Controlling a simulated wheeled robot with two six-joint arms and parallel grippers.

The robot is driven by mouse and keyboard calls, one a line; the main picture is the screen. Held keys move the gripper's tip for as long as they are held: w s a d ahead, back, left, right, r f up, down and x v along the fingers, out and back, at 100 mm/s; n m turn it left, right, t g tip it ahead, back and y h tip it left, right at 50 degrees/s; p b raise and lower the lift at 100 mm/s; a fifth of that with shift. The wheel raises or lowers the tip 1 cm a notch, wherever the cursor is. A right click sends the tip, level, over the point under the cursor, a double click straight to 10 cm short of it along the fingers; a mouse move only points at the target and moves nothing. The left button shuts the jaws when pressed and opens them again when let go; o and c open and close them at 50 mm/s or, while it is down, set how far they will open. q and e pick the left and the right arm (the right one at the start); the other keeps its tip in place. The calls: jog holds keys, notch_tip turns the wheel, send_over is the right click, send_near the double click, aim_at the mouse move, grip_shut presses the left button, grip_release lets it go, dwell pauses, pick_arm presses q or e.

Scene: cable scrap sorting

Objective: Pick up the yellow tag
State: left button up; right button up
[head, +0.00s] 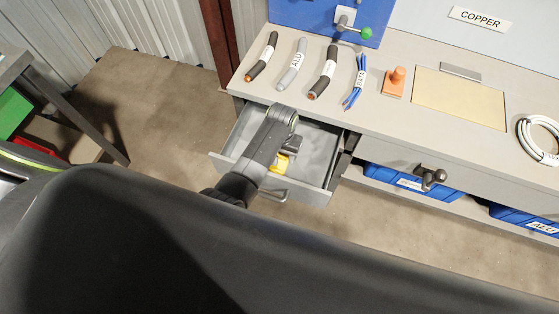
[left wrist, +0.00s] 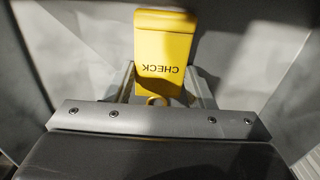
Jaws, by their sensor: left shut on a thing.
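The yellow tag (left wrist: 164,50), printed CHECK, stands between the two fingers of my left gripper (left wrist: 162,84) in the left wrist view. The fingers are shut on its lower part, near its ring. In the head view my left gripper (head: 290,148) reaches down into the open drawer (head: 316,185), and a bit of the yellow tag (head: 280,163) shows beside it. The arm hides part of the tag there. I cannot tell whether the tag touches the drawer floor.
The grey bench (head: 390,112) above the drawer bears several cable pieces, an orange-handled block (head: 395,82), a tan panel (head: 460,98) and a white cable coil (head: 540,138). Blue bins (head: 412,183) stand on the shelf below. The drawer walls closely surround my gripper.

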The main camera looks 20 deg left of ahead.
aim_at(281, 157)
pick_arm(q)
notch_tip(281, 157, up, 10)
jog(key=shift+r+p, duration=0.15)
jog(key=shift+p, duration=0.2)
dwell(0.4)
jog(key=shift+r, duration=0.1)
dwell(0.8)
